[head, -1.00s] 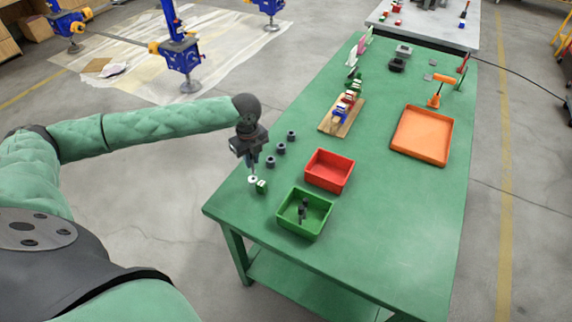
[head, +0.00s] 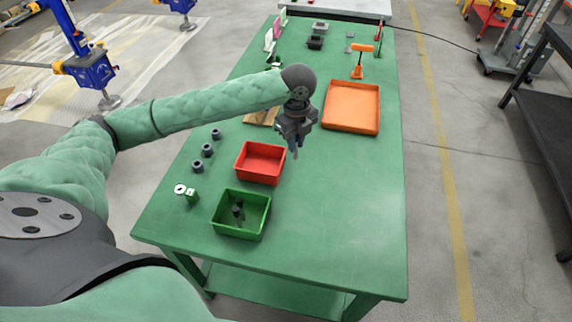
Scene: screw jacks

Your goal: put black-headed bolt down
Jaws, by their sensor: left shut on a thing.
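My left gripper (head: 295,147) hangs over the green table, just right of the red bin. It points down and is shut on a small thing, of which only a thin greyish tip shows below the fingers. I take it for the black-headed bolt, but its head is hidden by the gripper. Black-headed bolts (head: 238,211) also stand in the green bin (head: 259,229) at the front. My right gripper is not in view.
The red bin (head: 241,167) stands behind the green bin. Several dark grey nuts (head: 207,150) line the left side, near a white ring (head: 180,189) and a green-white piece (head: 193,197). An orange tray (head: 352,103) lies farther back. The table's (head: 340,220) front right is clear.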

